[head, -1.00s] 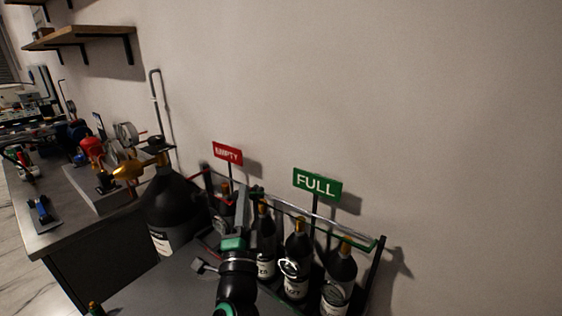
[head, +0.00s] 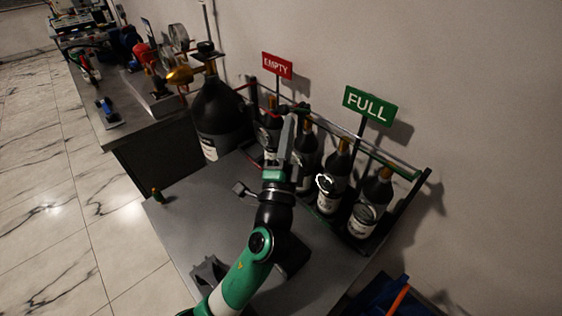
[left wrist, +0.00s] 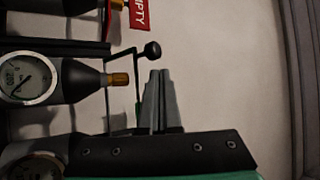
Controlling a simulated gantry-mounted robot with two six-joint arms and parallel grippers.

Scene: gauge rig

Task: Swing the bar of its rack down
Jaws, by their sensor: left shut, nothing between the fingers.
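The rack with the green FULL sign (head: 370,105) holds several dark bottles with labels and gauges, one of them (head: 370,205) at its right end. A pale thin bar with green end parts (head: 403,169) runs along the rack's top; whether it is raised or lowered I cannot tell. My left gripper (head: 289,125) is shut and empty, in front of the racks between the two signs. In the left wrist view its closed fingertips (left wrist: 160,74) are just beside a black ball knob (left wrist: 152,50) on a thin dark rod; contact is unclear. My right gripper is out of view.
The grey bench (head: 185,230) is mostly bare at left. A blue container (head: 378,298) is at bottom right.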

